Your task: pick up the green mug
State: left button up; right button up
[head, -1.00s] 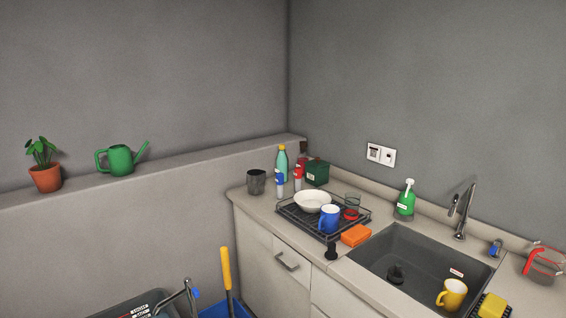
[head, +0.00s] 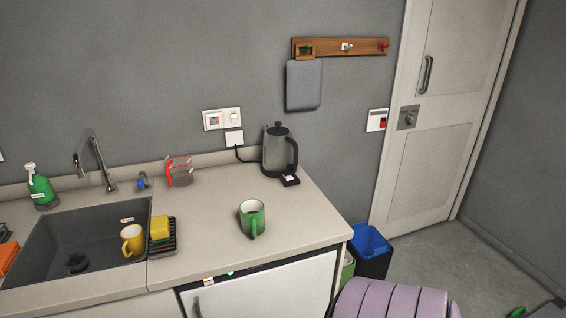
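The green mug (head: 252,219) stands upright on the light countertop (head: 205,245), right of the sink and in front of the kettle. Its outside is green and its inside is pale. Its handle faces the front of the counter. Nothing touches the mug. Neither of my grippers shows in the head view.
A kettle (head: 279,150) with a cord stands behind the mug. A clear measuring jug (head: 180,171) is at the back. A yellow mug (head: 133,240) is in the sink (head: 40,250), with a yellow sponge (head: 160,228) beside it. Bins (head: 371,250) and a lilac rounded object (head: 395,300) are at the right.

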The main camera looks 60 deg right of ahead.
aim_at(252, 212)
jog(key=z, duration=1.7)
